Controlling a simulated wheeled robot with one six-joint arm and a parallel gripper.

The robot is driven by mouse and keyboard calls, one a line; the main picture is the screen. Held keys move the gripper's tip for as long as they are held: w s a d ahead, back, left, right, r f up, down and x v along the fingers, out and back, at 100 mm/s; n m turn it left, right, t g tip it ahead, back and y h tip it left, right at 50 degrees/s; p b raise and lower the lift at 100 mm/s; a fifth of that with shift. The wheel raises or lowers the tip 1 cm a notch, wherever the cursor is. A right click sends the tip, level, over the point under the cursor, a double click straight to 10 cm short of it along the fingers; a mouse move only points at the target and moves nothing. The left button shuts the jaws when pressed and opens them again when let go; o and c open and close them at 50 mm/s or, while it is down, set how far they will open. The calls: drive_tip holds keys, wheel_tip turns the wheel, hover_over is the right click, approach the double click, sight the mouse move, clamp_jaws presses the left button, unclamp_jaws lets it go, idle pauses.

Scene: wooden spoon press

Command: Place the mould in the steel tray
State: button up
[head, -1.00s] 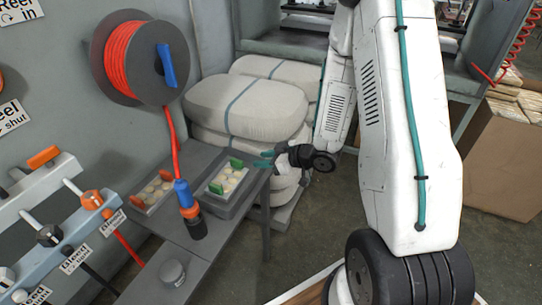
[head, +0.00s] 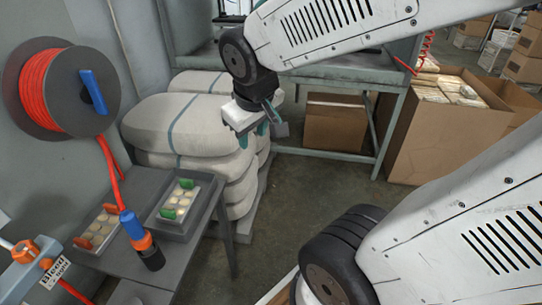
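The mould with two green handles (head: 180,199) and several round cream cavities lies flat inside the dark grey steel tray (head: 183,233) on the bench. A similar mould with orange handles (head: 98,231) lies to its left. My gripper (head: 270,118) hangs in the air right of and above the tray, clear of both moulds, in front of the stacked sacks. Its teal fingers look apart with nothing between them, though the view is small and partly edge-on.
The orange hose reel (head: 62,88) hangs on the left wall, its hose ending in a blue and black nozzle (head: 140,238) in front of the tray. Pale sacks (head: 190,125) are stacked behind the bench. A cardboard box (head: 450,145) stands at right; the floor between is open.

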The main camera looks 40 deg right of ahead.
drive_tip(key=s+a+r+g+y, duration=0.2)
drive_tip(key=s+a, duration=0.3)
drive_tip(key=s, duration=0.6)
drive_tip(key=shift+s+a+r, duration=0.15)
drive_tip(key=shift+s+r, duration=0.15)
drive_tip(key=shift+r, duration=0.3)
drive_tip(key=shift+a, duration=0.1)
